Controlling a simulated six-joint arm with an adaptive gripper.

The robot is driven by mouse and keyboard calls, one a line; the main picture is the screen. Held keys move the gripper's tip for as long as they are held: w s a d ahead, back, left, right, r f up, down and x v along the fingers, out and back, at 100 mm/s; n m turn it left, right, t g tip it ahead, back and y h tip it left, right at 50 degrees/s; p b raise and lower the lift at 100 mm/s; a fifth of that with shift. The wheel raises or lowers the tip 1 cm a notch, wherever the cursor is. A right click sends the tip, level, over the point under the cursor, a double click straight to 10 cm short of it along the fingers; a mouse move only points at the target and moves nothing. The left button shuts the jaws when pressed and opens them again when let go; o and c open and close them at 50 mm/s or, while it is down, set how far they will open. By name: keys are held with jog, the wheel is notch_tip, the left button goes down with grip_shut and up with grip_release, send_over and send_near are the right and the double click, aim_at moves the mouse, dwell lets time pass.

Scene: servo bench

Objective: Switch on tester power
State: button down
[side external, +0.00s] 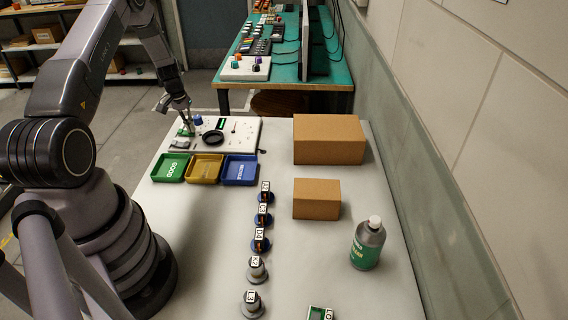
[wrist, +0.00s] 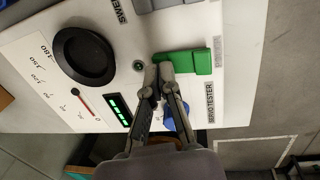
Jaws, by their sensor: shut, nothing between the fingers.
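The servo tester is a white panel (side external: 250,128) at the far end of the bench, also seen close in the wrist view (wrist: 205,25). It carries a green rocker-like block (wrist: 202,62), a small dark round indicator (wrist: 139,65), a display with bright green bars (wrist: 118,108) and a blue knob (wrist: 170,122) partly hidden by my finger. My gripper (wrist: 166,72) is shut and empty, its fingertips at the lower edge of the green block; I cannot tell whether they touch. In the side view my gripper (side external: 188,123) is low over the panel's left part.
The panel has a black round socket (wrist: 83,55) and a dial with a red needle (wrist: 85,101). Green (side external: 171,179), yellow (side external: 204,180) and blue trays (side external: 240,182) stand before it. Cardboard boxes (side external: 328,140), a bottle (side external: 368,244) and several labelled servos (side external: 257,270) occupy the bench.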

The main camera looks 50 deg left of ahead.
dwell(0.3)
jog(key=shift+s+a+r, duration=0.3)
jog(key=shift+s+a, duration=0.2)
jog(key=shift+s, duration=0.05)
jog(key=shift+r, duration=0.1)
notch_tip(320, 180, up, 14)
jog(key=w+d, duration=0.1)
jog(key=shift+w+d, duration=0.2)
dwell(0.3)
